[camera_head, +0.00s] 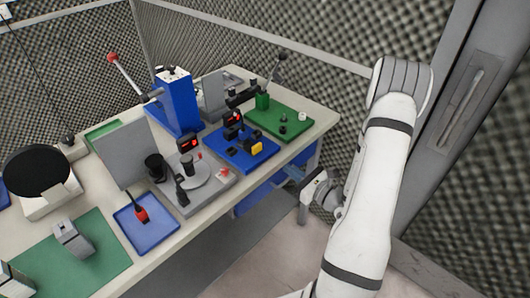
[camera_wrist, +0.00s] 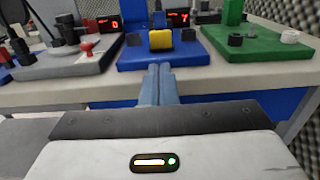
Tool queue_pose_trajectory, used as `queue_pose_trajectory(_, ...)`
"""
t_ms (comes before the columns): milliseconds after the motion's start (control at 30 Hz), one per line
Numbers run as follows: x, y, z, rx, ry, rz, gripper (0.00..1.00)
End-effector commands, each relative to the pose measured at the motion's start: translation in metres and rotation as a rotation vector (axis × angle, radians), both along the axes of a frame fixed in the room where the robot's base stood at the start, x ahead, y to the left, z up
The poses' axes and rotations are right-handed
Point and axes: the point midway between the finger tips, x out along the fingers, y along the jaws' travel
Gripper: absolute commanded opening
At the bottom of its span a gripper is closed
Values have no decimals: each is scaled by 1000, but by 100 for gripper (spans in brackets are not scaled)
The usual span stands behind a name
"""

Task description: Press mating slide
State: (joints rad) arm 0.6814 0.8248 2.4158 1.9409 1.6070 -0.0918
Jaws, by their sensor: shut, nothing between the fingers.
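A blue fixture plate (camera_head: 229,155) lies near the front edge of the bench, with a yellow block (camera_head: 257,148) at its near side. In the wrist view the yellow block (camera_wrist: 161,40) sits just beyond my fingertips on the blue plate (camera_wrist: 193,51). No label shows which part is the mating slide; the yellow block may be it. My gripper (camera_head: 290,172) is off the bench's front edge, right of the plate. Its fingers (camera_wrist: 160,68) are together and empty, pointing toward the yellow block, with a gap I cannot judge.
A green fixture plate (camera_head: 295,128) lies right of the blue one, and a grey fixture (camera_head: 222,181) left. A blue press (camera_head: 176,102) with a red-knobbed lever stands behind. The bench's front edge (camera_wrist: 75,92) lies below my fingers. Foam walls close in behind and right.

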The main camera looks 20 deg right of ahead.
Motion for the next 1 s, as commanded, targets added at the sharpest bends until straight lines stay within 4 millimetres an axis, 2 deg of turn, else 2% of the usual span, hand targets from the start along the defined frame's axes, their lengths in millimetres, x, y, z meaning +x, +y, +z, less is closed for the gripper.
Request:
queue_pose_trajectory(300, 57, 35, 3, -2, -1, 7, 0)
queue_pose_trajectory(500, 85, 50, 2, 0, 0, 4, 0)
queue_pose_trajectory(700, 97, 56, 1, -1, 0, 2, 0)
queue_pose_trajectory(1000, 98, 56, 0, -1, 0, 1, 0)
